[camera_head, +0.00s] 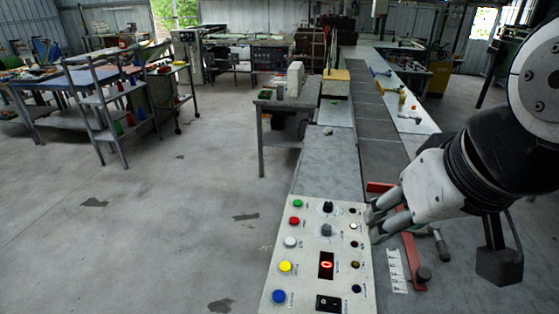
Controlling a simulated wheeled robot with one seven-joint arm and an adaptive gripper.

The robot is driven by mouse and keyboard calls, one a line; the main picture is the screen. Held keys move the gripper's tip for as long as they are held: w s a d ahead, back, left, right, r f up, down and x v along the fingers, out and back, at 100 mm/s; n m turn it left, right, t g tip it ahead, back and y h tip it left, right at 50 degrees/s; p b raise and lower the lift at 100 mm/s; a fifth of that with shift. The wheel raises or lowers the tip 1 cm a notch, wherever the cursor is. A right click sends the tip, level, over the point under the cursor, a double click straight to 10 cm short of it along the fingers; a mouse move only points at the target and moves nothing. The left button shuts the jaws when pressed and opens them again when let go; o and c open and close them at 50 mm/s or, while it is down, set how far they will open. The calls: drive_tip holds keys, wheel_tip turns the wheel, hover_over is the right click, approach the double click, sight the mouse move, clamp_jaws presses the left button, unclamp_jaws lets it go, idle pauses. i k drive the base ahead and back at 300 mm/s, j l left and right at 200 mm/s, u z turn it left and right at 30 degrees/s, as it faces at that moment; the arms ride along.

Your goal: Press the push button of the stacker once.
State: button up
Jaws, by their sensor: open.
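A pale control panel (307,245) stands at the bottom centre. Down its left side are green (297,203), red (294,221), white (290,242), yellow (285,267) and blue (279,296) round buttons. Its labels are too small to read, so I cannot tell which button belongs to the stacker. My gripper (374,221) is open and empty at the panel's right edge, fingers pointing left. Contact is unclear.
A red bar (379,187) and a dark-handled tool (441,245) lie by my gripper. A grey conveyor (371,105) runs away behind the panel. A small table (283,104) stands at its left. The floor (170,215) left of the panel is open.

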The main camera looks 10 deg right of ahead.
sight(285, 267)
drive_tip(key=k+u, duration=0.1)
drive_tip(key=u, duration=0.2)
drive_tip(key=i+u, duration=0.1)
drive_tip(key=k+z, duration=0.35)
drive_tip(key=k+l+z, duration=0.4)
drive_tip(key=k+z, duration=0.25)
